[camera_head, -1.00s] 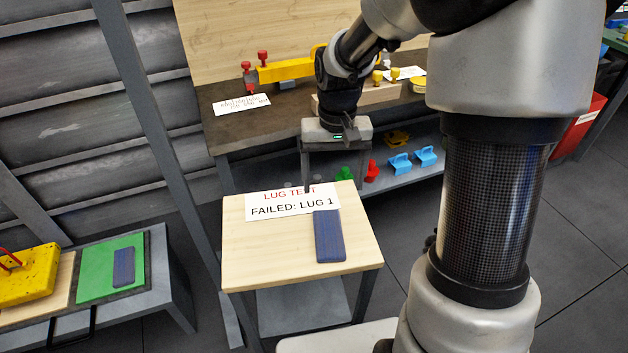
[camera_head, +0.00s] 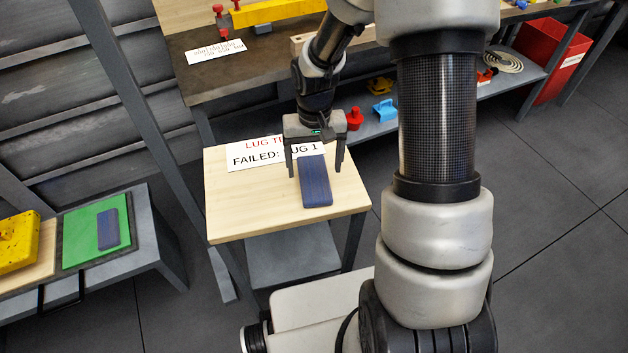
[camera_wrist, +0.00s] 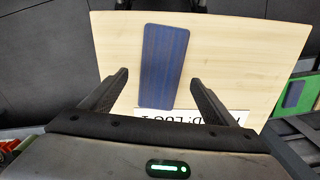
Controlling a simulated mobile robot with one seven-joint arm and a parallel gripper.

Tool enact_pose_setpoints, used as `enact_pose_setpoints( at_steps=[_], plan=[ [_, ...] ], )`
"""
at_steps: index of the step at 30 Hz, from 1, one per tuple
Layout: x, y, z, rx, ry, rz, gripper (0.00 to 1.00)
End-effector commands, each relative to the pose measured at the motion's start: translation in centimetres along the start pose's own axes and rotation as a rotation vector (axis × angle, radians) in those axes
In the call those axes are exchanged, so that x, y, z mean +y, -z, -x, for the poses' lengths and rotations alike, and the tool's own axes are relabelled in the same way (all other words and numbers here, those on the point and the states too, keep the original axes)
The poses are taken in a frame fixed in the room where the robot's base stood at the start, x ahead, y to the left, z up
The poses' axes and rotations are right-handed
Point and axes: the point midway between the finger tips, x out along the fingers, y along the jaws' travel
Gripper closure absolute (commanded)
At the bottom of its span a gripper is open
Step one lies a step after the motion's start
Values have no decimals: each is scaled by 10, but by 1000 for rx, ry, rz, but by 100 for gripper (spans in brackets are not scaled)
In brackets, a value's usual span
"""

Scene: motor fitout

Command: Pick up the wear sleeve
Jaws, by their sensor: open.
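A dark blue flat block (camera_head: 316,190), seemingly the wear sleeve, lies on the small light-wood table (camera_head: 240,205). It also shows in the wrist view (camera_wrist: 165,60). My gripper (camera_head: 315,174) is open and empty above the block's far part and points down. In the wrist view its fingertips (camera_wrist: 160,76) stand either side of the block, with a gap on each side. A similar blue block (camera_head: 108,229) lies on a green mat (camera_head: 80,246) on the left bench.
A white card (camera_head: 250,155) reading "LUG TEST FAILED: LUG 1" lies beside the block, partly hidden by my gripper. Behind stands a workbench (camera_head: 215,80) with a yellow bar (camera_head: 280,12); red and blue parts (camera_head: 383,110) are on its lower shelf. A red bin (camera_head: 550,55) is at the back right.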

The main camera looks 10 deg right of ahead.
Motion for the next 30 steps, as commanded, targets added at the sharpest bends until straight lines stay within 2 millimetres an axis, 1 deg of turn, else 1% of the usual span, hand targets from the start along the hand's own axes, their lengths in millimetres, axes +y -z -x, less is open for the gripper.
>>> enact_pose_setpoints(
  at_steps=[1,5,7,12,13,14,18,21,27,30],
  plan=[
    [-2,-1,-13,-4,1,0,20],
    [-1,-1,-30,-3,0,0,20],
    [-1,-1,-32,-2,0,0,20],
    [-1,0,-32,-1,0,-1,20],
    [-1,0,-32,-1,0,-1,21],
    [-1,0,-32,-1,0,-1,26],
    [-1,0,-31,-1,0,-1,50],
    [-1,0,-31,-1,0,-1,66],
    [-1,0,-31,0,0,-1,66],
    [-1,0,-24,1,0,-1,66]
  ],
)
